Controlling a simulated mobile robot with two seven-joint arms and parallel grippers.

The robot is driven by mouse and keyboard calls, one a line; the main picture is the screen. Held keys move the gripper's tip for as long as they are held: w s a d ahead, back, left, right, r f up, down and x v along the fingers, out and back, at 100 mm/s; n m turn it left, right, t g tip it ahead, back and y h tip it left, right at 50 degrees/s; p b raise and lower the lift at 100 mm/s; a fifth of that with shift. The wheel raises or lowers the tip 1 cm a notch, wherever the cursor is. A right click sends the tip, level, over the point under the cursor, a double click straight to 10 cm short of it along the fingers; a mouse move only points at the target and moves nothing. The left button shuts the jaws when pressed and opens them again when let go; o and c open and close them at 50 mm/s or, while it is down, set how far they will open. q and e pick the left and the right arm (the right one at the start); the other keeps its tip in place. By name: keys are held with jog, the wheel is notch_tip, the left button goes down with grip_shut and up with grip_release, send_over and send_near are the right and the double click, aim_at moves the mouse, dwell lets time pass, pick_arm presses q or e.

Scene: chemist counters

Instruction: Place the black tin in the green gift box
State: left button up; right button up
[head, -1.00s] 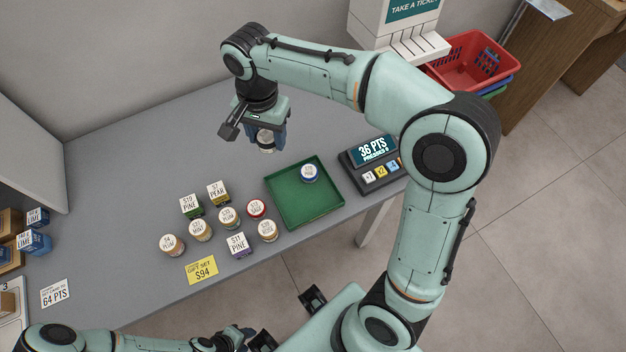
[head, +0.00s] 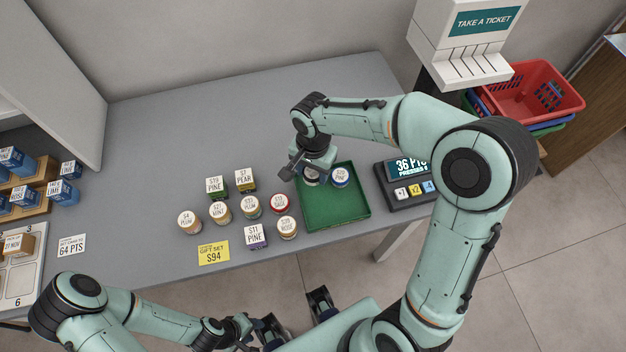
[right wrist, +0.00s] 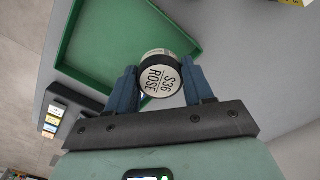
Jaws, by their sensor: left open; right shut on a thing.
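The green gift box (head: 340,212) is a shallow open tray at the right of the counter. My right gripper (right wrist: 165,82) is shut on a dark-rimmed tin (right wrist: 160,75) with a white lid reading S36 ROSE. Little of its side shows. My left gripper (head: 243,328) is open, low in the head view, away from the counter items.
A keypad display (head: 408,183) stands close on the right. The counter behind is clear.

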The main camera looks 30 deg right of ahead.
aim_at(313, 181)
jog(key=shift+f, duration=2.5)
jog(key=shift+f+b, duration=0.2)
jog(key=shift+b, duration=0.2)
jog(key=o, duration=0.8)
jog(key=shift+c, duration=0.2)
jog(key=shift+r, duration=0.1)
jog(key=shift+r, duration=0.2)
notch_tip(313, 181, up, 12)
jog(key=shift+f+p, duration=0.1)
jog(key=shift+p, duration=0.8)
